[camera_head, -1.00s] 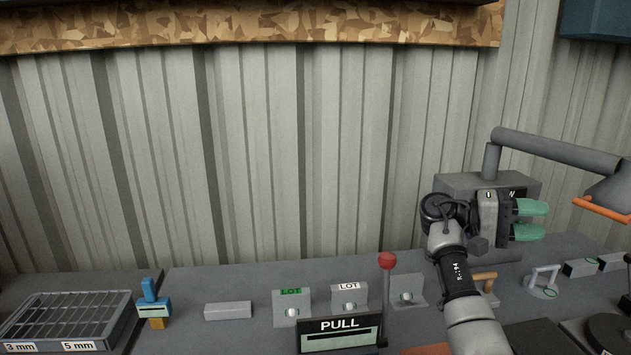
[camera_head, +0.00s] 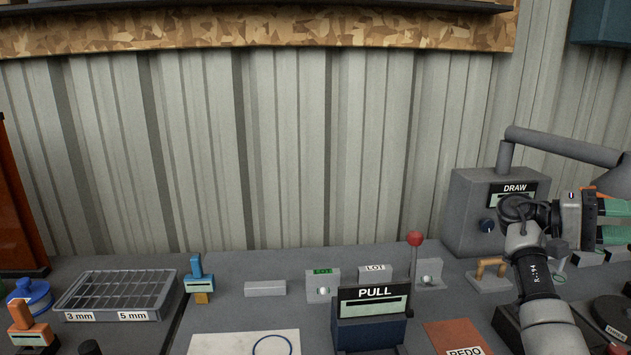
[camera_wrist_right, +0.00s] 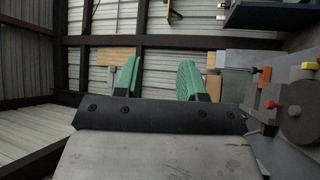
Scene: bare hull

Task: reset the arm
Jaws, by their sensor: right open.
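My right arm comes in from the lower right of the head view. Its gripper (camera_head: 612,222) has green fingers pointing to the right, near the picture's right edge. The fingers are apart with nothing seen between them. In the right wrist view the two green fingers (camera_wrist_right: 158,80) are spread, with a gap and the corrugated wall far behind them. The gripper is in front of the lamp arm and beside the grey DRAW box (camera_head: 475,205). My left arm and gripper are not in view.

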